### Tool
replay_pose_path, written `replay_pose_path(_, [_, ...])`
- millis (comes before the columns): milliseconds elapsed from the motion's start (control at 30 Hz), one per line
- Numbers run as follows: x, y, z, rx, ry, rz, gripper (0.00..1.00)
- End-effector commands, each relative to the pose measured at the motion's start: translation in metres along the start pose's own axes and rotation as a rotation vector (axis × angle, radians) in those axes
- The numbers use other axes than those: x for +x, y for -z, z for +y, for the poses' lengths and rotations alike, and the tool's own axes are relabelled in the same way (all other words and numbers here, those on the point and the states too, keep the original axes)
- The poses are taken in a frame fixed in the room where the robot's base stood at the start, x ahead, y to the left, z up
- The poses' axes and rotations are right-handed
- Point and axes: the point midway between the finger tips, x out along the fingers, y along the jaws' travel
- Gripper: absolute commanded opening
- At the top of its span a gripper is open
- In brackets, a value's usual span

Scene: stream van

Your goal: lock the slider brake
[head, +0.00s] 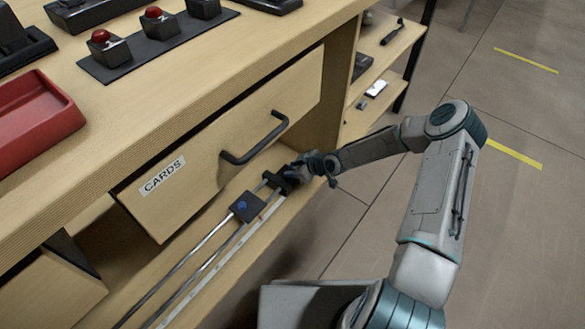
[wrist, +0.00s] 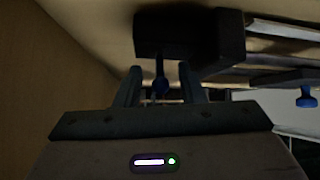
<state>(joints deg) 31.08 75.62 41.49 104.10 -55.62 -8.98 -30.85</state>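The slider has two metal rails (head: 205,258) running along the lower shelf under the CARDS drawer. A dark square block with a blue knob (head: 242,205) sits on the rails; a blue knob under a dark block also shows at the right of the wrist view (wrist: 306,99). A dark end block (head: 272,180) sits at the rails' near-right end. My gripper (head: 297,172) is at this end block. In the wrist view its two fingers are apart, with a dark blue pin (wrist: 160,80) on the block (wrist: 215,38) between them. Contact with the pin cannot be told.
The tabletop holds a red tray (head: 35,115) and red-button boxes (head: 107,48). Open floor (head: 345,225) lies right of the shelf.

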Motion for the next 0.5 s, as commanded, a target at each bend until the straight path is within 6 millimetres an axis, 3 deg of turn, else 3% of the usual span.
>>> replay_pose_path(500, [-0.106,0.002,0.002,0.003,-0.004,0.0,0.36])
